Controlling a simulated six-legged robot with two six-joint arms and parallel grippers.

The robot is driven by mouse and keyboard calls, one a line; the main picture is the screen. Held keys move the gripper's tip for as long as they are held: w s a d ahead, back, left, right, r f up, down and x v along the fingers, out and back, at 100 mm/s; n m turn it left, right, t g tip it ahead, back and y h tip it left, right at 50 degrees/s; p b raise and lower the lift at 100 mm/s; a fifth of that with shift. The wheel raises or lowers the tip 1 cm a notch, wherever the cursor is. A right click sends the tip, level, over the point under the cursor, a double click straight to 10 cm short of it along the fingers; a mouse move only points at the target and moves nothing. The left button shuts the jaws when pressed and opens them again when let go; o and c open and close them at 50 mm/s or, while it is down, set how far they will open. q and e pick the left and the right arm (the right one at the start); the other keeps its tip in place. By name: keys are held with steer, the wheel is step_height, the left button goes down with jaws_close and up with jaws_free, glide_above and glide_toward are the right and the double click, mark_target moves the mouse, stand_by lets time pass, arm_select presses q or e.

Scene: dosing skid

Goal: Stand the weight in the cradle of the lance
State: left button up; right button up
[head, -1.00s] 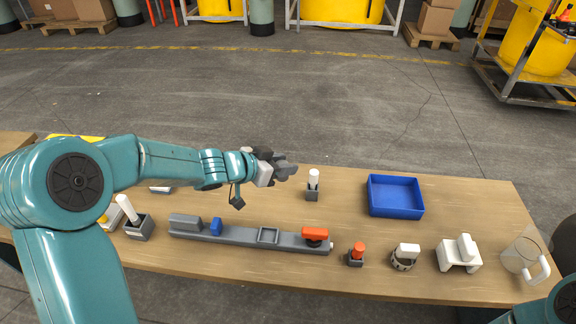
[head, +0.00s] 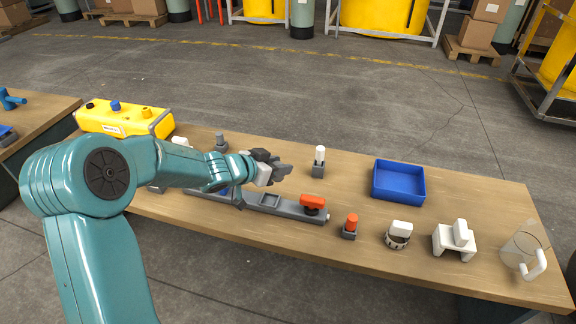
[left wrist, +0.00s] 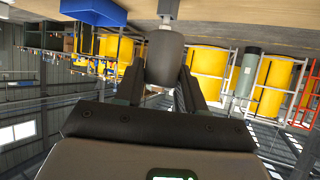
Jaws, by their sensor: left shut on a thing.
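The lance is a long grey bar (head: 299,211) lying along the front of the table, with an orange handle (head: 313,201) at its right end. A square, open-topped seat (head: 269,201), which looks like its cradle, is in the bar and looks empty. My left gripper (head: 279,170) is above and behind this seat, off the table. In the left wrist view it is shut on the weight (left wrist: 165,57), a dark grey cylinder with a thin stem. In the head view the weight is hard to tell from the dark fingers. My forearm hides the bar's left part.
A white-topped peg in a grey block (head: 319,160) and a blue tray (head: 398,181) stand behind the bar. An orange-topped block (head: 350,226), a white-topped cup (head: 398,234), a white stand (head: 454,240) and a clear jug (head: 522,252) stand right. A yellow canister (head: 125,118) is back left.

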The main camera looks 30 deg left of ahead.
arm_select(q)
steer(key=shift+s+a+f+n+y+b, duration=0.15)
steer(key=shift+s+a+f+b, duration=0.1)
steer(key=shift+a+f, duration=0.35)
steer(key=shift+s+a+f+n+y+b, duration=0.2)
steer(key=shift+a+f, duration=0.2)
steer(key=shift+a, duration=0.25)
arm_select(e)
steer(key=shift+s+d+f, duration=0.25)
steer(key=shift+d+f, duration=0.2)
steer(key=shift+f, duration=0.2)
steer(key=shift+r, duration=0.1)
arm_select(q)
step_height(320, 180, down, 6)
steer(key=b, duration=0.4)
arm_select(e)
step_height(320, 180, down, 4)
steer(key=shift+f, duration=0.1)
arm_select(q)
steer(key=shift+r+p, duration=0.1)
steer(key=shift+p, duration=0.65)
arm_select(e)
steer(key=shift+r, duration=0.75)
arm_select(q)
steer(key=shift+f, duration=0.3)
arm_select(e)
steer(key=shift+f, duration=0.25)
